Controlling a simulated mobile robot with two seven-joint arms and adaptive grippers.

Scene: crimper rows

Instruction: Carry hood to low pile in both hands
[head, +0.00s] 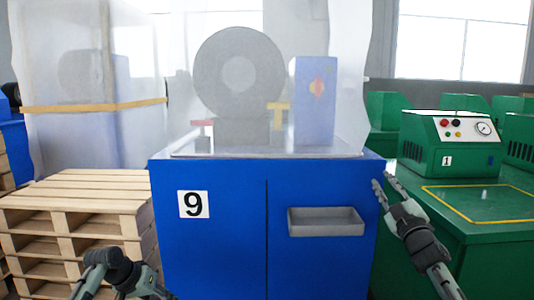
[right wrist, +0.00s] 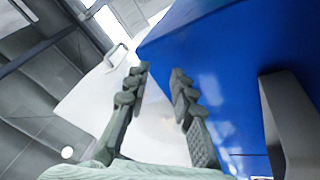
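A clear, hazy hood (head: 345,60) stands over the machine on the blue cabinet (head: 225,250) marked 9. The low pile looks to be the wooden pallets (head: 90,190) at the left. My right gripper (head: 382,180) is open and empty at the cabinet's right upper edge, below the hood's right side. In the right wrist view its spread fingers (right wrist: 159,70) are before a pale sheet (right wrist: 85,110), seemingly the hood, with a small white loop (right wrist: 117,56) beyond. Part of my left arm shows at the lower left; its fingers cannot be made out.
A second hazy cover (head: 140,60) with a yellow band stands behind the pallets. A grey tray (head: 325,229) juts from the cabinet front. A green machine (head: 452,145) on a green bench (head: 470,240) stands close on the right. The pallet top looks bare.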

